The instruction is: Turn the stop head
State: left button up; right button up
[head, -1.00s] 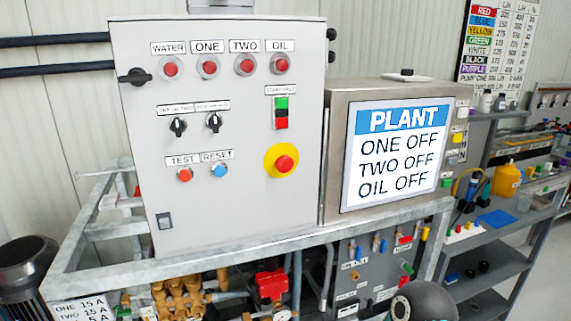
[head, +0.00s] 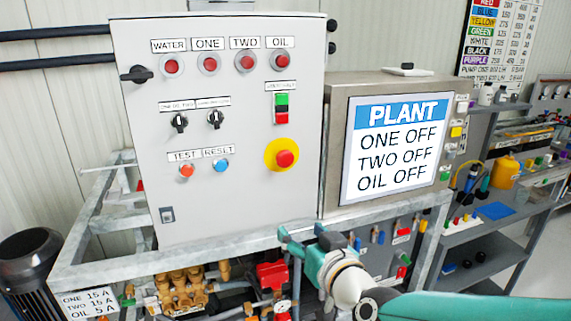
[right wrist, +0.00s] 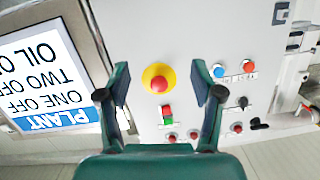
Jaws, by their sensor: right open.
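The stop head is a red mushroom button (head: 285,158) on a round yellow plate, on the lower right of the grey panel door. In the right wrist view the red stop head (right wrist: 159,84) shows upside down between my open fingers, with a gap on both sides. My right gripper (head: 302,232) is open and empty, below the stop head in the head view and apart from it. In the right wrist view my right gripper (right wrist: 161,88) has its two green fingers spread wide. My left gripper is not in view.
A green and red start/stop switch (head: 281,108) sits above the stop head. The blue reset button (head: 220,165) and red test button (head: 187,171) are to its left. The plant screen (head: 397,145) stands at the right. A metal frame rail (head: 190,258) runs below the panel.

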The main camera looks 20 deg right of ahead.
notch_tip(320, 180, up, 9)
jog(key=s+d+t, duration=0.2)
jog(key=s, duration=0.1)
jog(key=p, duration=0.3)
send_near(287, 160)
jog(key=shift+m+h, duration=0.3)
jog(key=w, duration=1)
jog(key=shift+a, duration=0.4)
